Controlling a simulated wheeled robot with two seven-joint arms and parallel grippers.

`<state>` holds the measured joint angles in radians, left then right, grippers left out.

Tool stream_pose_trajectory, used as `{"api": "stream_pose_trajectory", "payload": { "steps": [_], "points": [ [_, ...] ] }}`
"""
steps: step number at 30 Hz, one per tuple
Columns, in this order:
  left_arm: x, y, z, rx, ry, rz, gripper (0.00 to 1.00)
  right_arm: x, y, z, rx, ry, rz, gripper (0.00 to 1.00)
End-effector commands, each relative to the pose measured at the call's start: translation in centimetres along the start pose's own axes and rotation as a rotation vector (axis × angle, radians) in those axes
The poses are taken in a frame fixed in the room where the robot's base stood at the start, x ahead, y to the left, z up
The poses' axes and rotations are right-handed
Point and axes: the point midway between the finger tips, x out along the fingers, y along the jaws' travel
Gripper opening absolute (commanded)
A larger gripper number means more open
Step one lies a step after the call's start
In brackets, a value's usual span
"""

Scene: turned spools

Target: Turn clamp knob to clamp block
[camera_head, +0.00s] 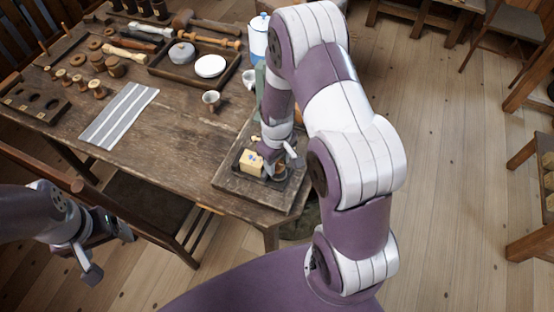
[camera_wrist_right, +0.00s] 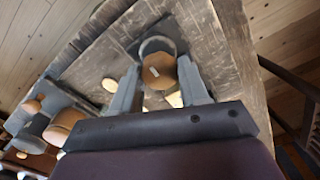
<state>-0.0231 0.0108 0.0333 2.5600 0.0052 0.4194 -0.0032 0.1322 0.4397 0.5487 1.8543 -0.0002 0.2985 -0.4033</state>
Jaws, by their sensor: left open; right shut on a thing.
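A pale wooden block (camera_head: 252,162) with a blue mark sits on the dark clamp base at the near right corner of the table. The round brown clamp knob (camera_wrist_right: 160,70), with a small light mark on its face, lies between the fingers of my right gripper (camera_wrist_right: 158,82). My right gripper is shut on the knob; in the head view it (camera_head: 281,160) is just right of the block and partly hides the knob. Whether the clamp jaw touches the block cannot be told. My left gripper (camera_head: 107,247) is open and empty, off the table at the lower left.
The clamp stands on a wooden board (camera_head: 229,185) at the table's corner. Several spools stand at the left. The middle of the table is clear.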

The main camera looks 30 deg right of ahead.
Motion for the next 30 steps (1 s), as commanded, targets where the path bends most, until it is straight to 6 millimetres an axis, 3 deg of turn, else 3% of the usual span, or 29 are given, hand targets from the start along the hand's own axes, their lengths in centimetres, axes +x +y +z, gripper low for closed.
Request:
{"api": "stream_pose_trajectory", "payload": {
  "steps": [8,30],
  "points": [
    [-0.7,0.0,-0.1,0.000,0.000,0.000,0.80,-0.1,0.0,0.1,0.171,-0.002,-0.001,0.14],
    [-2.6,0.0,-0.3,0.000,0.000,0.000,0.80,-0.1,0.0,0.0,0.870,-0.002,0.000,0.14]
  ]
}}
